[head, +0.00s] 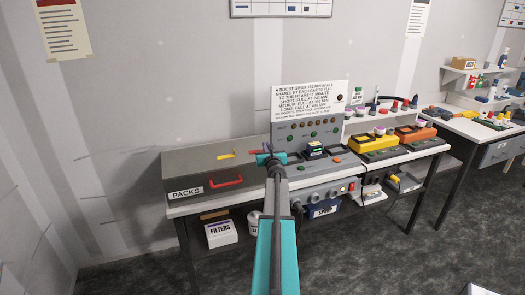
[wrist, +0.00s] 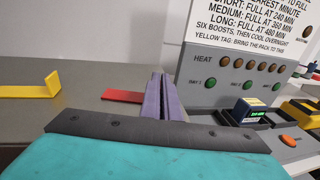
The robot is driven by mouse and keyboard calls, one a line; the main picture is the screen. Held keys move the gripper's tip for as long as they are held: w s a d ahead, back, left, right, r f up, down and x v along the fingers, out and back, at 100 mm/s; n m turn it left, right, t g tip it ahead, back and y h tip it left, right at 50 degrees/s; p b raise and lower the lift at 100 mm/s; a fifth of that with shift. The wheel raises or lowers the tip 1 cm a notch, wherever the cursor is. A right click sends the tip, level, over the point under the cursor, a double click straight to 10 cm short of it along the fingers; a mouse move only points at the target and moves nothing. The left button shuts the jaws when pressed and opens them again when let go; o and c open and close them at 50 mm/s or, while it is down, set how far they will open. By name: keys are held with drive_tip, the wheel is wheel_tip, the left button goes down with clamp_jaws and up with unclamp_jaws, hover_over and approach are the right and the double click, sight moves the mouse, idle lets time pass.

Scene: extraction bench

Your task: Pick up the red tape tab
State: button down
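The red tape tab (wrist: 122,96) lies as a flat strip on the grey PACKS case in the wrist view. Its right end runs to my gripper's purple fingers and is hidden by them. In the head view the tab (head: 256,151) shows as a small red piece just left of the gripper (head: 268,158). My gripper (wrist: 163,98) has its fingers pressed nearly together, with only a thin line between them. They appear closed on the tab's hidden upright end.
A yellow tab (wrist: 30,91) with an upturned end lies left on the case (head: 185,165). The grey HEAT panel (wrist: 235,85) stands close on the right, with a small dark device (wrist: 247,112) in front. Yellow and orange units (head: 378,146) stand farther right.

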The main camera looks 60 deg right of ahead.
drive_tip(key=shift+r, duration=0.15)
drive_tip(key=shift+r, duration=1.55)
drive_tip(key=b+v, duration=0.2)
drive_tip(key=v, duration=1.4)
drive_tip(key=shift+s+r, duration=0.2)
drive_tip(key=shift+r, duration=0.2)
drive_tip(key=shift+d, duration=0.1)
